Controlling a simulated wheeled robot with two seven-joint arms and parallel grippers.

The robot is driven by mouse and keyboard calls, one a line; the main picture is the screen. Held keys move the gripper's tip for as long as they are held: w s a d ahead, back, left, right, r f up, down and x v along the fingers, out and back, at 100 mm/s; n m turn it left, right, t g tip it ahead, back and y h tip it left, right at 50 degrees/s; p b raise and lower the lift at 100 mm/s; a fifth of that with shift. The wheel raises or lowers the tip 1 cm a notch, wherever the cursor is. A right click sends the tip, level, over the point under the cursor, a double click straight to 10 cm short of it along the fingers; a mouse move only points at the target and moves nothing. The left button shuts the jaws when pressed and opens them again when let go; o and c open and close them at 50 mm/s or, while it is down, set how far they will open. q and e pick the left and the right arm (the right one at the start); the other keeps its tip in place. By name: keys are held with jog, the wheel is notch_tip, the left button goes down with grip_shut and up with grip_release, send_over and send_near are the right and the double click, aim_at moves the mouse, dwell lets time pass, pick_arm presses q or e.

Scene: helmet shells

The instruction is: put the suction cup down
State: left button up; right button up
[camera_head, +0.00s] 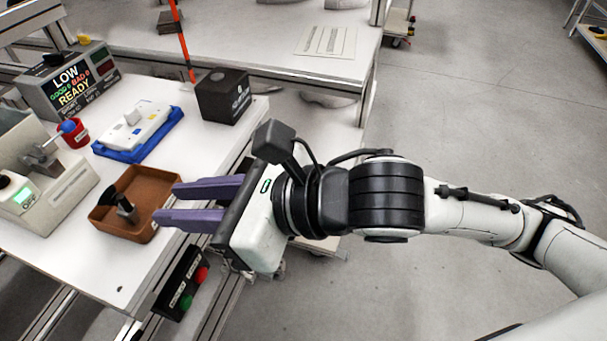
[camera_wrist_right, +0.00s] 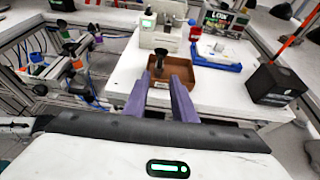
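The suction cup (camera_head: 126,209) is a small black piece standing in a brown tray (camera_head: 147,233) on the white table. It also shows in the right wrist view (camera_wrist_right: 160,58), inside the tray (camera_wrist_right: 213,78). My right gripper (camera_head: 165,202) has two purple fingers, apart and with nothing between them. Its fingertips are over the tray's right side, pointing toward the suction cup and apart from it. In the right wrist view the cup appears beyond the gap between the fingertips (camera_wrist_right: 159,80). My left gripper is in neither view.
A grey-white machine (camera_head: 45,180) stands left of the tray. Behind are a red cup (camera_head: 74,134), a blue tray with a white part (camera_head: 138,130), a display box (camera_head: 70,85) and a black box (camera_head: 223,95). A button box (camera_head: 182,283) hangs at the table's front edge.

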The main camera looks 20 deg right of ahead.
jog(key=w+d+f+m+t+h, duration=0.1)
jog(key=w+d+f+m+t, duration=0.2)
jog(key=f+m, duration=0.75)
jog(key=w+d+f+m+h, duration=0.2)
jog(key=w+d+f+m, duration=0.3)
jog(key=m, duration=1.1)
jog(key=s+d+f+m+h, duration=0.2)
jog(key=s+d+f+m, duration=0.2)
jog(key=f, duration=0.4)
jog(key=s+d+f+m+g+h, duration=0.1)
jog(key=s+d+f+m+h, duration=0.1)
jog(key=s+d+f+m, duration=0.3)
jog(key=s+d+f+m+h, duration=0.2)
jog(key=s+d+f+m, duration=0.3)
jog(key=s+f+m, duration=0.3)
notch_tip(320, 180, down, 3)
jog(key=shift+f+m+g, duration=0.2)
jog(key=shift+m+g, duration=0.2)
jog(key=shift+m, duration=0.55)
jog(key=shift+d, duration=0.15)
